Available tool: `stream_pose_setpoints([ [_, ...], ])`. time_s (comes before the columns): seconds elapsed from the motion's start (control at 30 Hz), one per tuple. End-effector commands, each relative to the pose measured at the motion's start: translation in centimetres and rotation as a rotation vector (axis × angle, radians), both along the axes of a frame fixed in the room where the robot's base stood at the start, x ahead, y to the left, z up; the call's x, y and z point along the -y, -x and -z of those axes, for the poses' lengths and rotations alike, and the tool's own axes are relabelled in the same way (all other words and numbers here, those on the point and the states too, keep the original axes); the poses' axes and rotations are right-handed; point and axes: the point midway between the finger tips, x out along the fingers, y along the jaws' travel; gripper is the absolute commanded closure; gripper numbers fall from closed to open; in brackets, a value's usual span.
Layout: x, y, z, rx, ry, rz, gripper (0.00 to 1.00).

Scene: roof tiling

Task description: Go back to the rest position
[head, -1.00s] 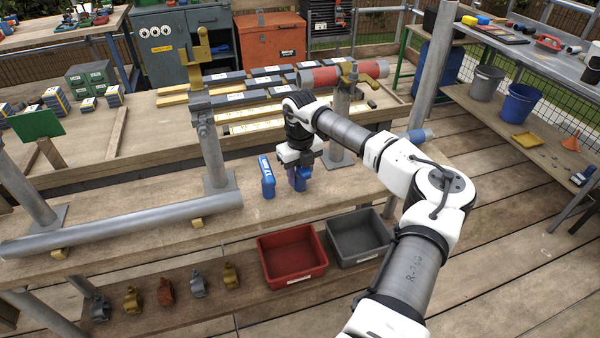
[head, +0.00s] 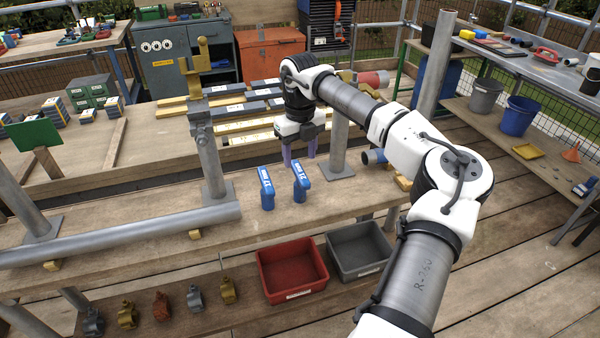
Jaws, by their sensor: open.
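My gripper (head: 299,160) hangs at the end of the white and grey arm, fingers pointing down over the wooden bench (head: 345,205). It is open and empty, raised above the bench, just behind a blue object (head: 300,184) in this view. That blue object stands upright on the bench, apart from the fingers as far as I can tell. A second, similar blue object (head: 266,190) stands to its left. My arm hides part of the bars and the red-ended tube behind it.
A steel post (head: 210,160) with a yellow clamp stands left of my gripper, and another post (head: 338,150) stands close to its right. A red bin (head: 291,292) and a grey bin (head: 360,272) sit below the bench front. Several clamps lie left of them.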

Motion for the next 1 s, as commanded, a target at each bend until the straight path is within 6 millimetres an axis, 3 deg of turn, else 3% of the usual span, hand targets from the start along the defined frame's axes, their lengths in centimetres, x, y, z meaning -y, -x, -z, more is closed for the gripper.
stream_pose_setpoints([
  [0.2, 0.0, 0.0, -1.9, 0.0, 0.0, 0.001, 0.47],
  [0.53, 0.0, 0.0, -2.1, 0.0, 0.0, 0.001, 0.47],
  [0.63, 0.0, 0.0, -3.0, 0.0, 0.0, 0.001, 0.47],
  [0.77, 0.0, 0.0, -5.7, 0.0, 0.0, 0.001, 0.47],
  [1.0, 0.0, 0.0, -13.3, 0.0, 0.0, 0.001, 0.47],
])
